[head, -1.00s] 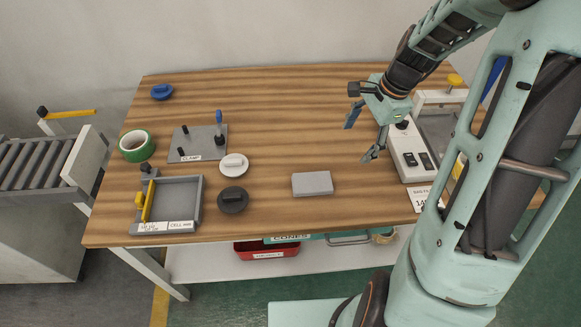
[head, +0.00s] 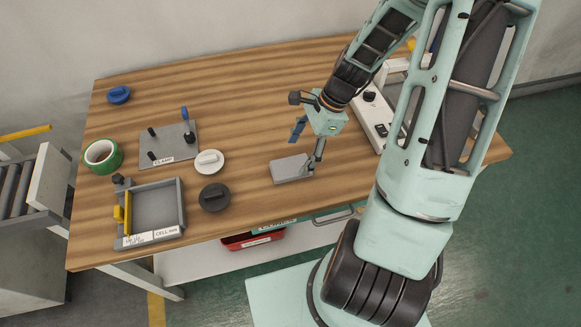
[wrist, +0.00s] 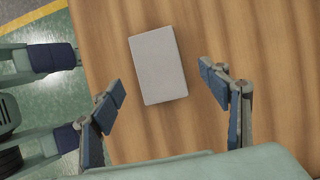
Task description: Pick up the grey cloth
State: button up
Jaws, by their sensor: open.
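The grey cloth (head: 290,169) is a flat, folded rectangular pad lying on the wooden table near its front edge. In the wrist view the cloth (wrist: 158,65) lies ahead of the fingertips, in line with the gap between them. My gripper (head: 307,152) is open and empty, above the cloth in the head view, with one finger overlapping the cloth's right end. In the wrist view my gripper (wrist: 162,86) has its fingers spread on either side, wider than the cloth. I cannot tell the exact height above it.
A dark round lid (head: 215,197) and a white lid (head: 209,162) lie left of the cloth. Farther left are the clamp plate (head: 175,143), a grey tray (head: 181,207) and green tape (head: 103,156). A white switch box (head: 371,118) stands right of my gripper.

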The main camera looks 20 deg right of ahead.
aim_at(291, 166)
jog(key=shift+x, duration=2.3)
jog(key=shift+s+a, duration=0.1)
jog(key=shift+a, duration=0.05)
jog(key=shift+c, duration=0.6)
jog(key=shift+r, duration=0.1)
jog(key=c, duration=1.1)
